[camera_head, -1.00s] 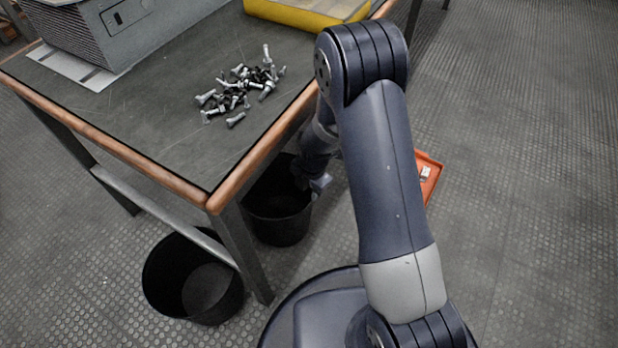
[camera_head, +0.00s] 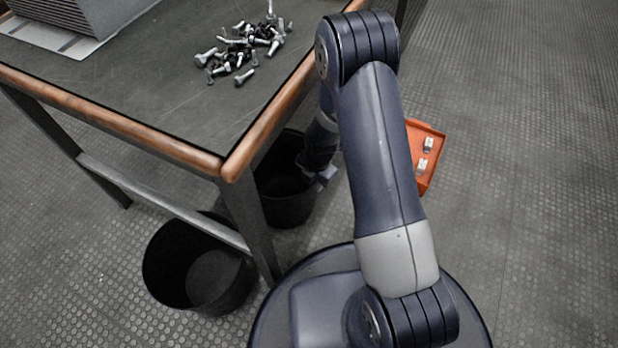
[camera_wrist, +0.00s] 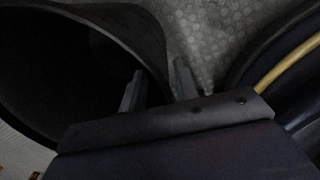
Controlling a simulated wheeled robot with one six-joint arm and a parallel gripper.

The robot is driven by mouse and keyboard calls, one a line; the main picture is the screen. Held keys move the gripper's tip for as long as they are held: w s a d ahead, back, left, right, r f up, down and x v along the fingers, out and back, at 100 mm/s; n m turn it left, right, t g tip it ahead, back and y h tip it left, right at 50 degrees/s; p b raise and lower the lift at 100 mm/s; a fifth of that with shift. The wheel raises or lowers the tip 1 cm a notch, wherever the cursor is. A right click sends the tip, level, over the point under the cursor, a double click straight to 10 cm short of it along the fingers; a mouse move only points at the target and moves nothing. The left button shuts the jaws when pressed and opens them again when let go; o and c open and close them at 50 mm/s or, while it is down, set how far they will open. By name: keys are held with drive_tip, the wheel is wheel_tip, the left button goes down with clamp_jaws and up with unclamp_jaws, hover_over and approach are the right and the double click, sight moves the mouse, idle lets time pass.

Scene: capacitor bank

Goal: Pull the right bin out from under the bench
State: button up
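The right bin (camera_head: 285,205) is a black round tub standing on the floor under the bench edge, just right of the bench's front leg. My gripper (camera_head: 324,176) is low at the bin's right rim. In the wrist view, my gripper's two fingers (camera_wrist: 160,82) are apart. The dark wall of the bin (camera_wrist: 148,35) runs between them, one finger on the inner side and one outside. A strip of floor seems to show between the wall and the outer finger. The bin's far left side is partly hidden by the bench.
The bench (camera_head: 150,95) has a wooden edge, metal legs and a pile of bolts (camera_head: 245,45) on top. A second black bin (camera_head: 195,270) stands left of the leg, beneath a low crossbar. An orange tray (camera_head: 428,140) lies on the floor behind my arm. Floor to the right is clear.

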drive_tip(key=shift+f, duration=0.35)
drive_tip(key=shift+c, duration=0.5)
clamp_jaws()
idle(0.8)
